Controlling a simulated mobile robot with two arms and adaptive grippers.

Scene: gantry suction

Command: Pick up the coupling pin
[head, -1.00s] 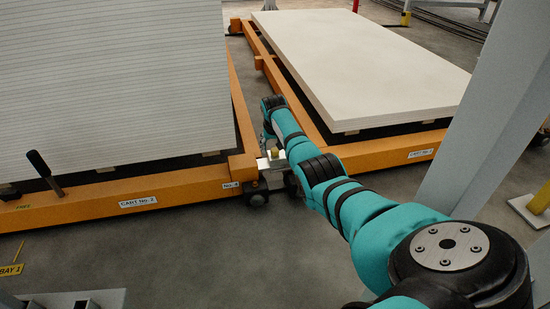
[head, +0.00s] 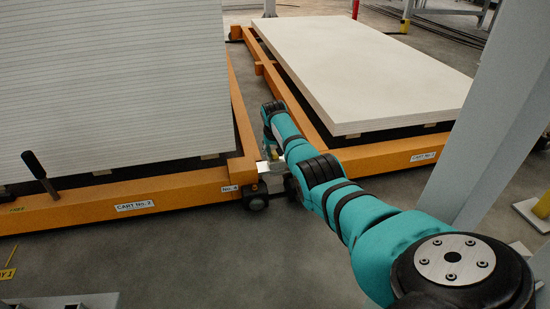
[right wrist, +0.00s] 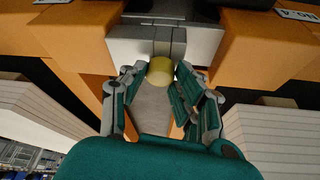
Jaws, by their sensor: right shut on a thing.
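The coupling pin (right wrist: 160,71) shows in the right wrist view as a round yellow head next to the pale metal coupling block (right wrist: 125,48) between the two carts. My right gripper (right wrist: 161,78) is shut on the pin, with its grey and teal fingers on both sides of the head. In the head view my right gripper (head: 270,151) is small and sits right at the coupling, largely covering the pin. The pin's lower part is hidden, so I cannot tell how deep it sits. My left gripper is not in view.
Orange Cart No. 2 (head: 85,208) carries a tall stack of white boards (head: 110,90) on the left. A second orange cart (head: 395,160) carries a low white stack (head: 360,65) on the right. A grey post (head: 480,140) stands close at right.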

